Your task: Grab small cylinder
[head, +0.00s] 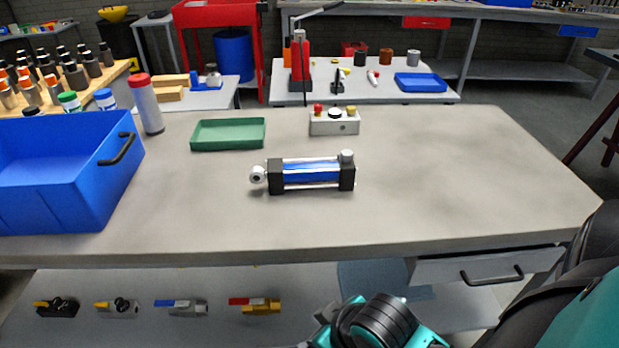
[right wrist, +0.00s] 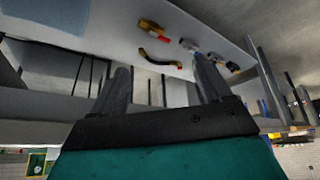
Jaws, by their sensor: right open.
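The small cylinder (head: 312,173) lies on its side on the grey workbench, near the middle of the head view. It has a blue body, black end blocks, a round eye at its left end and a silver cap at its right. My right gripper (right wrist: 165,80) shows in the right wrist view with its two fingers apart and nothing between them. It is low, facing the shelf under the bench, away from the cylinder. In the head view part of my right arm (head: 380,325) shows at the bottom, in front of the bench. My left gripper is not in view.
On the workbench (head: 450,190) stand a blue crate (head: 60,180) at left, a green tray (head: 228,134), a button box (head: 334,122) behind the cylinder and a red-capped bottle (head: 147,105). The bench's right side is clear.

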